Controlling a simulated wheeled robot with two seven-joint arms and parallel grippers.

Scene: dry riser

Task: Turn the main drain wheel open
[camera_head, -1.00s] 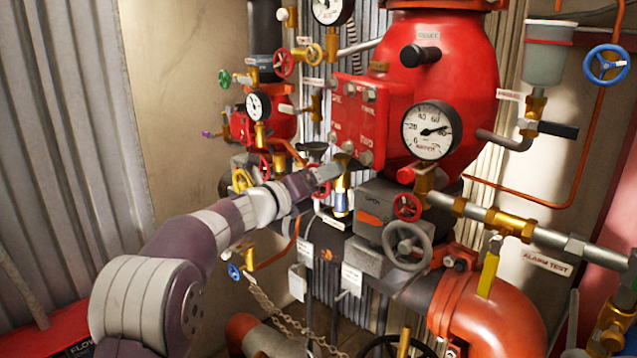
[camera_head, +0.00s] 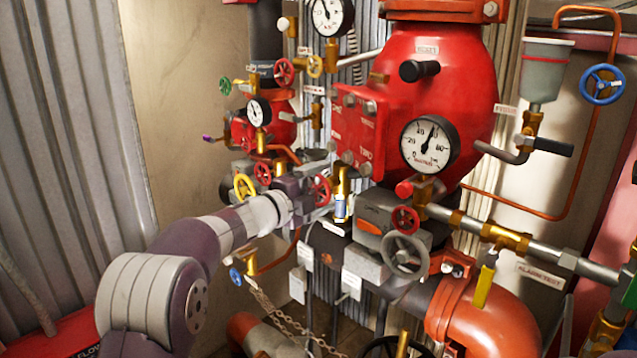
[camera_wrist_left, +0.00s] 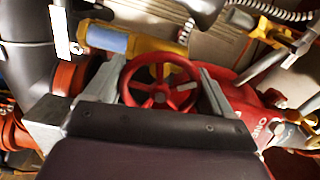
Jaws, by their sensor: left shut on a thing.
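A small red spoked handwheel (camera_head: 321,191) shows at the end of my left arm, left of a brass fitting with a blue-tinted glass (camera_head: 340,206). My left gripper (camera_wrist_left: 160,85) is shut on this wheel, with one grey finger at each side of its rim. In the wrist view the red handwheel (camera_wrist_left: 161,84) faces the camera, and its hub and spokes show clearly. The dark palm hides its lower edge. I cannot read a label naming it as the main drain. My right gripper is not in view.
A white dial gauge (camera_head: 430,144) sits on the big red valve body (camera_head: 440,85). Right of the gripper are another red wheel (camera_head: 405,220) and a grey handwheel (camera_head: 405,255). Pipes crowd the area.

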